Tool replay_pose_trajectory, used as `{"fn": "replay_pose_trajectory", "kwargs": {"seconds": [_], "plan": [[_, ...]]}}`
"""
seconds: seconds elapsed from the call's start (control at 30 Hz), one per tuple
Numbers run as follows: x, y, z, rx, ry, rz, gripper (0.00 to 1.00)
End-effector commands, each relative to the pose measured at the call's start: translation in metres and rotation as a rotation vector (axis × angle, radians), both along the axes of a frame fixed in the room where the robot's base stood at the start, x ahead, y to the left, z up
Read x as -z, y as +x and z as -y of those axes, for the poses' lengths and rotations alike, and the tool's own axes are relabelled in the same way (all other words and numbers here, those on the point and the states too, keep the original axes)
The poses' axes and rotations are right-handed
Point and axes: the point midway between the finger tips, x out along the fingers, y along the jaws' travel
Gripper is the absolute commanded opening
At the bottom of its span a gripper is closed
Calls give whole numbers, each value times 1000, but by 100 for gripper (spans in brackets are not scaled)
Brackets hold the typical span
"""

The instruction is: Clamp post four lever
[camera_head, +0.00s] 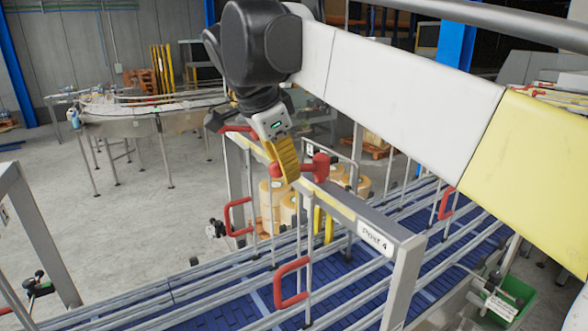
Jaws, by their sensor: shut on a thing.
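A grey metal frame with a "Post 4" label (375,239) spans the conveyor. A red lever (318,167) sits on top of its beam, with a red knob (276,170) at its left end. My gripper (286,172), with yellow fingers, reaches down from above and is shut on the red lever, close to the knob. The fingers hide the part of the lever between the knob and the red body on the right. The exact contact is too small to make out.
A blue conveyor (225,312) with metal side rails runs under the frame. Red handles (291,283) stand up around it. Rolls of tan material (272,195) stand behind. A green bin (508,296) is at lower right. Open grey floor (110,220) lies to the left.

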Motion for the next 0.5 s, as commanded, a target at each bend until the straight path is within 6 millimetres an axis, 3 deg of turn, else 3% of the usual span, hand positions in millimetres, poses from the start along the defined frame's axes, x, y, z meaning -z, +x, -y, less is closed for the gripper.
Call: {"fn": "replay_pose_trajectory", "kwargs": {"seconds": [0.07, 0.1, 0.17, 0.5], "plan": [[-1, 0, -1, -2, 1, 3, 0], [-1, 0, -1, -2, 1, 3, 21], [-1, 0, -1, -2, 1, 3, 38], [-3, -1, -1, -2, 0, 1, 38]]}}
